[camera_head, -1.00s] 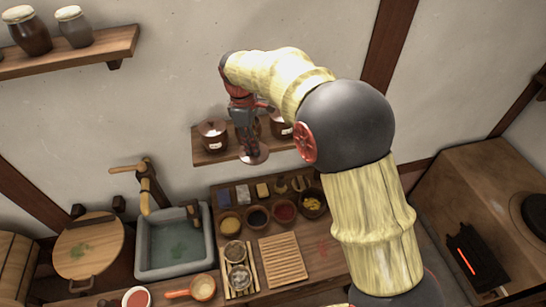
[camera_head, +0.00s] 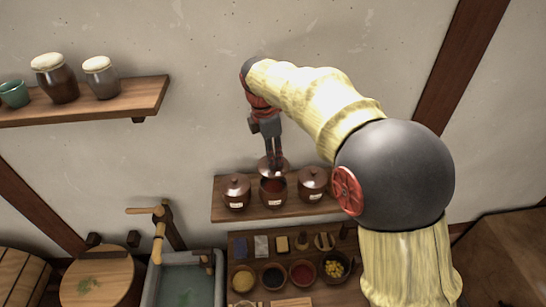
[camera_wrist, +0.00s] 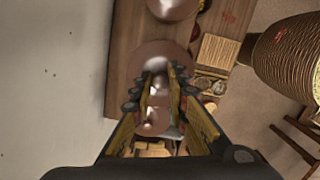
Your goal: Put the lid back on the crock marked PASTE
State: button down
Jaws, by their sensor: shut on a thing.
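My gripper (camera_head: 272,157) points down over the wall shelf. It is shut on the knob of a round brown lid (camera_head: 273,168). The lid is roughly level and overlaps the back rim of the middle crock (camera_head: 273,193) in the head view; a small gap seems to separate them. That crock is open, with dark red contents showing and a pale label too small to read.
Lidded brown crocks stand close on the left (camera_head: 236,192) and right (camera_head: 312,184) of the open one, on the shelf (camera_head: 225,213). Below is a counter with several small bowls (camera_head: 302,273) and a sink (camera_head: 188,293). An upper shelf (camera_head: 130,101) with jars is at the left.

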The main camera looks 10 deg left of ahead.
aim_at(273, 171)
jog(key=shift+s+f+b, duration=0.15)
jog(key=shift+f+b, duration=0.15)
jog(key=shift+f, duration=0.05)
notch_tip(273, 171, down, 4)
jog(key=b, duration=0.3)
jog(key=shift+r, duration=0.2)
jog(key=shift+f+b, duration=0.35)
jog(key=shift+f, duration=0.6)
jog(key=shift+p, duration=0.6)
jog(key=shift+f+p, duration=0.15)
jog(key=shift+p, duration=0.2)
dwell(1.7)
jog(key=c, duration=1.7)
grip_release()
jog(key=shift+o, duration=0.8)
jog(key=o, duration=0.4)
